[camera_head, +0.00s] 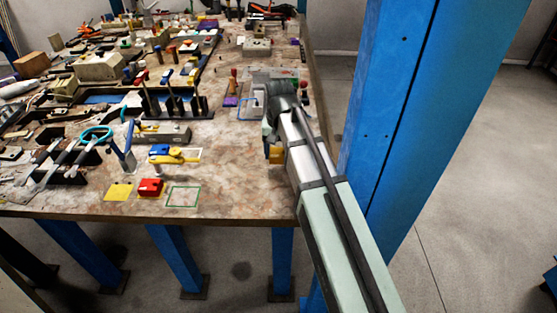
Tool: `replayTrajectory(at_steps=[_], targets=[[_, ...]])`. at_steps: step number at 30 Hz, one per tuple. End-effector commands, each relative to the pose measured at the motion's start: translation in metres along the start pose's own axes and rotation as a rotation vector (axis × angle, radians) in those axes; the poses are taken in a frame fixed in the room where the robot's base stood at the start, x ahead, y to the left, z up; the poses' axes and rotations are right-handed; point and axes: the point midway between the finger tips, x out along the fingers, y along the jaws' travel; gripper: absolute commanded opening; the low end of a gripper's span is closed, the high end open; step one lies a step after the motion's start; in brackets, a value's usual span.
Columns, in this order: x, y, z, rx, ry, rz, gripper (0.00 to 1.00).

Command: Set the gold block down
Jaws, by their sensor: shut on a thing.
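The gold block (276,155) shows just below my gripper (273,145), near the right side of the workbench. My gripper is shut on the block. The wrist hides the fingertips and part of the block. I cannot tell whether the block touches the bench top or hangs slightly above it.
The cluttered workbench (235,190) has bare room left of and in front of the block. A green outlined square (184,187), red block (150,187) and yellow square (118,192) lie near its front edge. A blue post (385,110) stands right of my arm.

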Motion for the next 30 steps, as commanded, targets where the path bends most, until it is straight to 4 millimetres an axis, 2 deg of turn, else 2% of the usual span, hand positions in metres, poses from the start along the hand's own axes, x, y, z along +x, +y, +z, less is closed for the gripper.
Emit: replayTrajectory(at_steps=[5, 12, 26, 27, 30], targets=[[0.010, 0.000, 0.001, 0.000, -0.001, 0.000, 0.27], [0.036, 0.000, 0.001, -0.001, -0.001, 0.000, 0.27], [0.042, 0.000, 0.000, -0.001, 0.000, 0.000, 0.27], [0.042, 0.000, 0.000, -0.001, 0.000, 0.000, 0.67], [0.042, 0.000, 0.000, -0.001, 0.000, 0.000, 0.77]])
